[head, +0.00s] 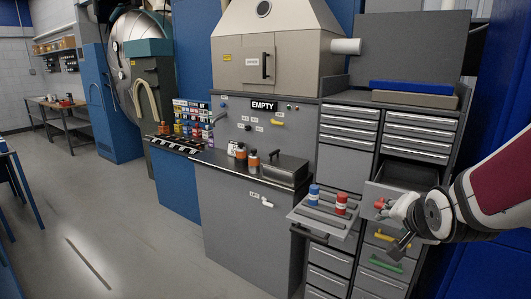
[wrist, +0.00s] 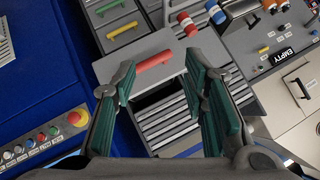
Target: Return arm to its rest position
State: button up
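My gripper (head: 393,226) is at the right of the head view, in front of the cabinet of drawers. In the wrist view my gripper (wrist: 160,68) is open, its two green-padded fingers wide apart with nothing between the pads. A pulled-out grey drawer (head: 398,174) with a red handle stands just beyond it. The red handle (wrist: 155,62) shows past the fingertips in the wrist view; I cannot tell the exact gap. My arm (head: 500,185) reaches in from the right edge.
A pulled-out shelf (head: 322,220) left of my gripper carries a blue-capped bottle (head: 314,195) and a red-capped bottle (head: 341,204). Yellow (head: 392,238) and green (head: 385,263) drawer handles sit below. A button panel (wrist: 45,140) shows at left in the wrist view. Open floor lies left.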

jog(key=s+a+r+n+g, duration=0.1)
jog(key=s+a+r+n, duration=0.1)
jog(key=s, duration=0.5)
jog(key=s+a+r+n+g+y, duration=0.1)
jog(key=s+a+r+n+g, duration=0.1)
jog(key=s+a+n, duration=0.2)
jog(key=s+a+r+n+g+y, duration=0.1)
jog(key=s+a+r+n, duration=0.1)
jog(key=s, duration=0.9)
jog(key=shift+a+r+n+g, duration=0.15)
jog(key=shift+a+n+g, duration=0.15)
jog(key=shift+a+n, duration=0.5)
